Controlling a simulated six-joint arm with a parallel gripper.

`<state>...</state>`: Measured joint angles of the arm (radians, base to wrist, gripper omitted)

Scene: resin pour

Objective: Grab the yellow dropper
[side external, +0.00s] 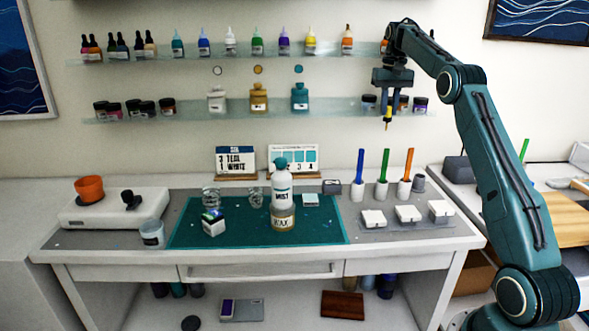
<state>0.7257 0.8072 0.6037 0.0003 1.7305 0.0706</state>
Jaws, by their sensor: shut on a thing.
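My gripper (389,102) is at the upper right, pointing down in front of the lower wall shelf.
Dropper bottles line the upper shelf (230,57), and jars stand on the lower shelf (200,116).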

